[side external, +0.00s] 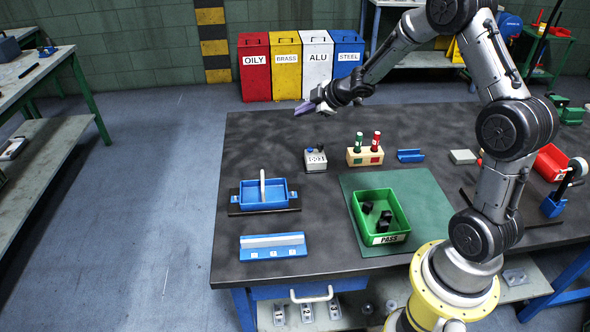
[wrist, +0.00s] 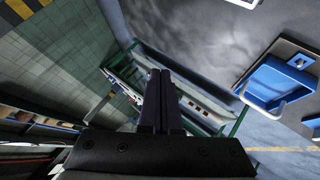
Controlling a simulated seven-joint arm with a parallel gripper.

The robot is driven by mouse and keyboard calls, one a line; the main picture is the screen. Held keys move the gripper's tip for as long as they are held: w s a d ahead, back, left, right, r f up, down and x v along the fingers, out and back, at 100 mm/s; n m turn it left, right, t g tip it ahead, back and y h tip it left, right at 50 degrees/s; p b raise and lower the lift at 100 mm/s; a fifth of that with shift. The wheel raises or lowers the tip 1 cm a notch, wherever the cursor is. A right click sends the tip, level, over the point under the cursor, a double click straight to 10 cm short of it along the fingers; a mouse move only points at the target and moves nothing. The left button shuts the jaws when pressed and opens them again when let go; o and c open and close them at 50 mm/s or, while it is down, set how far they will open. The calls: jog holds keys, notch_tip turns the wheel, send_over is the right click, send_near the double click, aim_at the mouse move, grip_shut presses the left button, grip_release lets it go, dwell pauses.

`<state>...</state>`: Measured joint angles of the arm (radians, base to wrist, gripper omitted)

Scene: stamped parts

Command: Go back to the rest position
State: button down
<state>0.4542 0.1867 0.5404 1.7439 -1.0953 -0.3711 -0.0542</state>
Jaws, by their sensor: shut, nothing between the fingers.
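My gripper (side external: 305,108) is held above the far left part of the dark workbench (side external: 250,140), in front of the row of bins, in the side external view. Its fingers point left and look dark purple. In the wrist view the two fingers (wrist: 158,100) lie side by side, closed together, with nothing between them. My arm reaches up from the yellow base and bends over to the far side of the bench.
A blue tray (side external: 254,208) with an upright handle, a green PASS bin (side external: 393,232) holding dark parts, and a block with red and green plugs (side external: 356,159) stand on the bench. Several labelled bins (side external: 286,80) stand behind. The air around my gripper looks clear.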

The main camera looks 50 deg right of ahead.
jog(key=a+r+t, duration=0.2)
jog(key=a+r, duration=0.3)
jog(key=r, duration=0.7)
jog(key=s+a+r+m+h, duration=0.25)
jog(key=s+a+r, duration=0.25)
jog(key=s+r, duration=0.45)
jog(key=s+a+m+g, duration=0.1)
jog(key=s+a+m, duration=0.1)
jog(key=s, duration=0.5)
jog(key=s+a+m, duration=0.2)
jog(key=s+m, duration=0.1)
jog(key=s, duration=0.4)
jog(key=s+a+f+m+g+y, duration=0.2)
jog(key=s+f+g, duration=0.3)
jog(key=s+f, duration=0.4)
jog(key=s+a+y, duration=0.1)
jog(key=s, duration=0.1)
jog(key=shift+s+a+f+g, duration=0.15)
jog(key=shift+s+f+g, duration=0.1)
jog(key=shift+s+g, duration=0.05)
